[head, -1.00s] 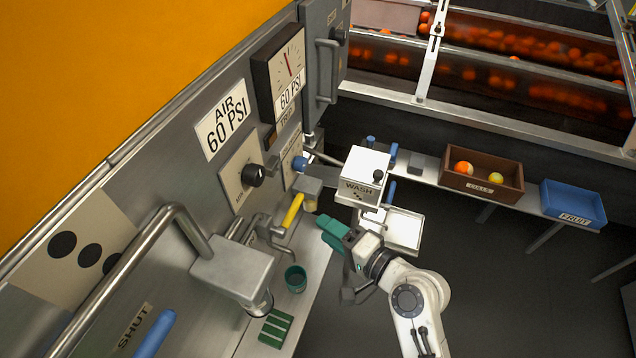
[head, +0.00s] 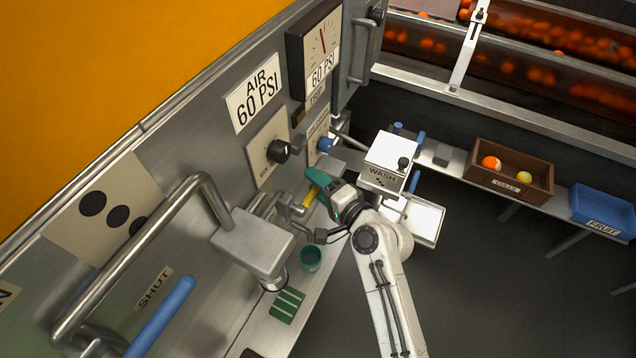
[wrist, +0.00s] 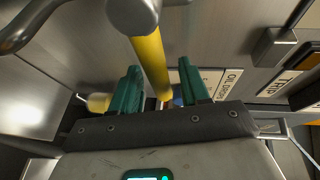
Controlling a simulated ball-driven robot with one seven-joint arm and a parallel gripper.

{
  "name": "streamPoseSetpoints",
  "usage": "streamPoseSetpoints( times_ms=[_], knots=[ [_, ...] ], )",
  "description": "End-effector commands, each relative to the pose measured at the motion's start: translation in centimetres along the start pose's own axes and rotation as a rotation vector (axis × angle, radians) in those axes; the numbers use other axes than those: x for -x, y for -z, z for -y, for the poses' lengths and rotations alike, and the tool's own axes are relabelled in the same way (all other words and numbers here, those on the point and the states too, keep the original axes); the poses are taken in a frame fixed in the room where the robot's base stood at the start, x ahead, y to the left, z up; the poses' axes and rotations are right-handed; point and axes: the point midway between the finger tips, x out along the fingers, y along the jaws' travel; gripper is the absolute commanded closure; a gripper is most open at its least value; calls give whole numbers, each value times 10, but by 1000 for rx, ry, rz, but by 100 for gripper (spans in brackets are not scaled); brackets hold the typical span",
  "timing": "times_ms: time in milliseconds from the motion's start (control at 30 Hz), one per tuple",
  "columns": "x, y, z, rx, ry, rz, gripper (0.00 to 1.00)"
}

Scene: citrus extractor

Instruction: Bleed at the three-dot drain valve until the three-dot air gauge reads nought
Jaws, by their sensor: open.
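My gripper (head: 318,178) is open, its green fingers at a yellow valve handle (head: 309,197) on the machine's panel. In the wrist view the yellow handle (wrist: 150,62) runs between the two spread fingers; I cannot tell whether they touch it. A plate with three black dots (head: 72,232) is at the left, behind a bent pipe. Below it a long blue lever (head: 160,318) lies near a SHUT label (head: 154,287). A square gauge (head: 306,50) at the top has a red needle near upright and a 60 PSI label; its dots, if any, are not readable.
An AIR 60 PSI sign (head: 254,92) and a black knob (head: 279,151) are on the panel. A green cup (head: 311,259) and a green ribbed block (head: 287,306) sit on the ledge below. A white WASH box (head: 388,165) stands just right of my gripper. Dark floor is clear at right.

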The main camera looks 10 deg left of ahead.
Motion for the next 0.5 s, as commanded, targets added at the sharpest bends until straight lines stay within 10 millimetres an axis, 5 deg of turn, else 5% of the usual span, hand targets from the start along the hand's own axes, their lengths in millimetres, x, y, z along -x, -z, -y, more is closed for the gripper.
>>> streamPoseSetpoints(
  times_ms=[167,500],
  knots=[
    [0,0,0,1,0,0,55],
    [0,0,0,0,0,1,87]
  ],
)
